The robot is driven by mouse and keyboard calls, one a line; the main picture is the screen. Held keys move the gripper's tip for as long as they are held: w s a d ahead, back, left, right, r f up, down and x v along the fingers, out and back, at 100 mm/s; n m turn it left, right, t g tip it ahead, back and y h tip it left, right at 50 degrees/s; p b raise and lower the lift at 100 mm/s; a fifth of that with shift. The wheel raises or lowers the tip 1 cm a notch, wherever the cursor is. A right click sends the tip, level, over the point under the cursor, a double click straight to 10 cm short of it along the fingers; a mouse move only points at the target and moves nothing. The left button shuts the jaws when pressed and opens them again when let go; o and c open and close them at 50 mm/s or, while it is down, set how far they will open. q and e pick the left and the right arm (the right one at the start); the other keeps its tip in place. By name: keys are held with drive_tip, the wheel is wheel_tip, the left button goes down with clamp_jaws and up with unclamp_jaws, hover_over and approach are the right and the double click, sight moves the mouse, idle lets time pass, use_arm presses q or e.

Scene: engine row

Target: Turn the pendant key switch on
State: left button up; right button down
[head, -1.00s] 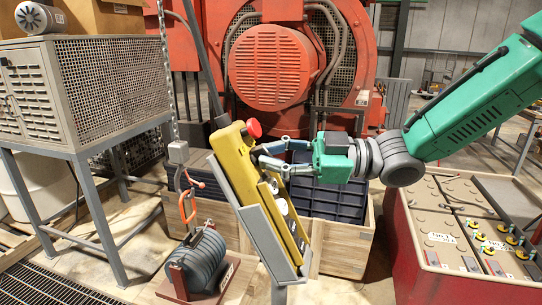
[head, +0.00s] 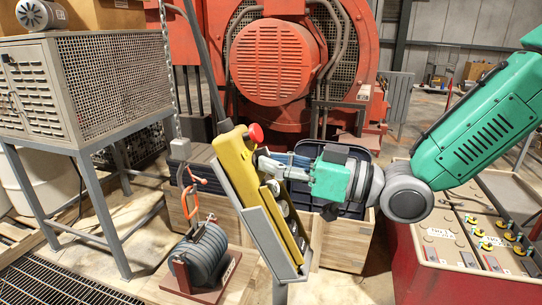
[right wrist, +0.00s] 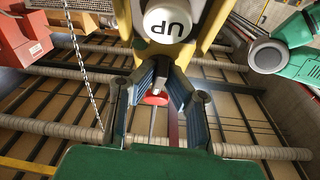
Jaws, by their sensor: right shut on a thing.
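The yellow pendant (head: 236,168) stands tilted in a grey holder (head: 262,232), with a red mushroom button (head: 256,133) at its top and pale round buttons down its face. My right gripper (head: 263,162) reaches in from the right, at the pendant's upper face just below the red button. In the right wrist view, its blue fingers (right wrist: 163,78) are close together on a small dark grey piece, seemingly the key, beside the white UP button (right wrist: 168,20). The fingers hide most of the key switch, so its turn angle cannot be told. My left gripper is out of view.
A wooden crate (head: 345,240) stands behind the pendant. A grey coil on a red stand (head: 200,255) is below left, near a hanging chain (head: 165,65) and orange hook (head: 190,203). A red battery cart (head: 440,270) stands at the right, a mesh cabinet (head: 95,85) at the left.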

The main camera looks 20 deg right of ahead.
drive_tip(key=m+t+h, duration=0.1)
drive_tip(key=m, duration=0.2)
drive_tip(key=m+t+h+p, duration=0.1)
drive_tip(key=m, duration=0.2)
drive_tip(key=shift+s+h, duration=0.15)
drive_tip(key=shift+h, duration=0.25)
drive_tip(key=shift+m, duration=0.3)
drive_tip(key=c, duration=1.6)
unclamp_jaws()
drive_tip(key=shift+c, duration=0.2)
drive_tip(key=shift+d+r, duration=0.1)
drive_tip(key=shift+r, duration=0.1)
wheel_tip(320, 180, up, 9)
drive_tip(key=shift+r, duration=0.2)
